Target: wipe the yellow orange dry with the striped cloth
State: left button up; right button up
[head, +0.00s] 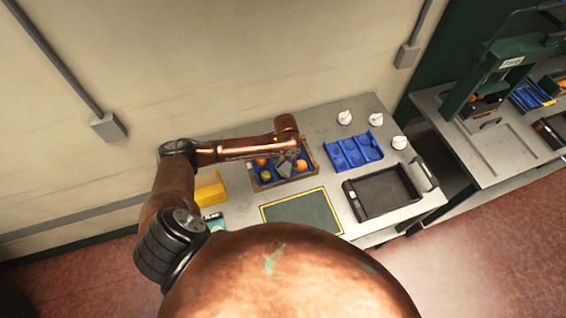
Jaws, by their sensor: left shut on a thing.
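My left arm reaches in from the left, and its gripper (287,166) points down into a wooden-sided crate (285,185) with a blue inside. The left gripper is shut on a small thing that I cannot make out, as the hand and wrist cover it. An orange fruit (260,161) and a green-yellow fruit (266,176) lie in the crate left of the gripper. Another orange fruit (301,165) lies to its right. I cannot tell which fruit is the yellow orange. I cannot make out a striped cloth. My right gripper is not in view.
A dark mat with a yellow border (318,214) lies in front of the crate. A blue compartment tray (353,150), a black tray (382,190) and white round-topped things (344,117) stand to the right. A yellow holder (210,189) and a teal item (214,222) are at left.

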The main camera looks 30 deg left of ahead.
pick_arm(q)
jog(key=shift+w+a+p, duration=0.25)
jog(key=shift+a+p, duration=0.1)
jog(key=shift+a, duration=0.95)
jog(key=shift+s+d+p, duration=0.15)
jog(key=shift+d+p, duration=0.2)
jog(key=shift+d, duration=0.35)
jog(key=shift+s+d+p, duration=0.1)
jog(key=shift+d+p, duration=0.25)
jog(key=shift+d, duration=0.3)
jog(key=shift+w+a, duration=0.2)
jog(key=shift+a, duration=1.2)
jog(key=shift+s+d+p, duration=0.2)
jog(key=shift+d+p, duration=0.8)
jog(key=shift+d, duration=0.45)
jog(key=shift+w+a, duration=0.2)
jog(key=shift+a, duration=1.2)
jog(key=shift+s+d+p, duration=0.1)
jog(key=shift+d+p, duration=0.2)
jog(key=shift+d, duration=0.4)
jog(key=shift+r, duration=3.55)
